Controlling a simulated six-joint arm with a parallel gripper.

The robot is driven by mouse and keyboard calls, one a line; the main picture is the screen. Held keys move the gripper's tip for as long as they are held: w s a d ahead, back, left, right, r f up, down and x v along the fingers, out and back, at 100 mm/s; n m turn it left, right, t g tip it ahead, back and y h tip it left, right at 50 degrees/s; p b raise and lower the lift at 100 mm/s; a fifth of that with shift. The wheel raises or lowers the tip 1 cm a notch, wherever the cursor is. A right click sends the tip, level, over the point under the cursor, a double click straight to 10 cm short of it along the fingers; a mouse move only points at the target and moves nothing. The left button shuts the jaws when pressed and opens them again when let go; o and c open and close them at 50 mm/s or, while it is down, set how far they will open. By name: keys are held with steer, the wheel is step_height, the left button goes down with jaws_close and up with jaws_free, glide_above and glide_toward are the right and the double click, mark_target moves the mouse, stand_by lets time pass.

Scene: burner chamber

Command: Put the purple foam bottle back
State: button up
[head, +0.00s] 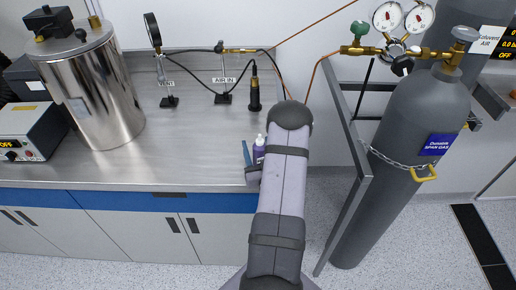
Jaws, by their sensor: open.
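The purple foam bottle (259,148), with a white top, stands upright at the right front end of the steel bench. My arm hides its right side and lower part. My gripper (252,170) is mostly hidden behind my arm. A dark part of it shows close to the bottle at the bench's front edge. It is open. I cannot tell whether it touches the bottle or whether the bottle is between its fingers.
The steel bench (190,150) is clear left of the bottle. A steel cylinder (90,85) and a control box (32,130) stand at the left. A gauge (153,30) and AIR IN fitting (223,97) stand behind. Chained gas cylinder (405,140) and metal frame (350,190) are right.

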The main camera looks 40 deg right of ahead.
steer(key=shift+r, duration=0.1)
steer(key=shift+r, duration=0.15)
steer(key=b+v, duration=0.1)
steer(key=v, duration=0.3)
steer(key=b+v, duration=0.1)
steer(key=v, duration=0.1)
steer(key=shift+s+f+b, duration=0.15)
steer(key=shift+f+b, duration=0.2)
steer(key=shift+f, duration=0.05)
steer(key=v, duration=0.1)
steer(key=p+v, duration=0.1)
steer(key=v, duration=0.2)
steer(key=shift+r+p, duration=0.35)
steer(key=shift+p, duration=0.05)
steer(key=shift+p+v, duration=0.5)
steer(key=shift+v, duration=0.4)
steer(key=shift+f, duration=0.15)
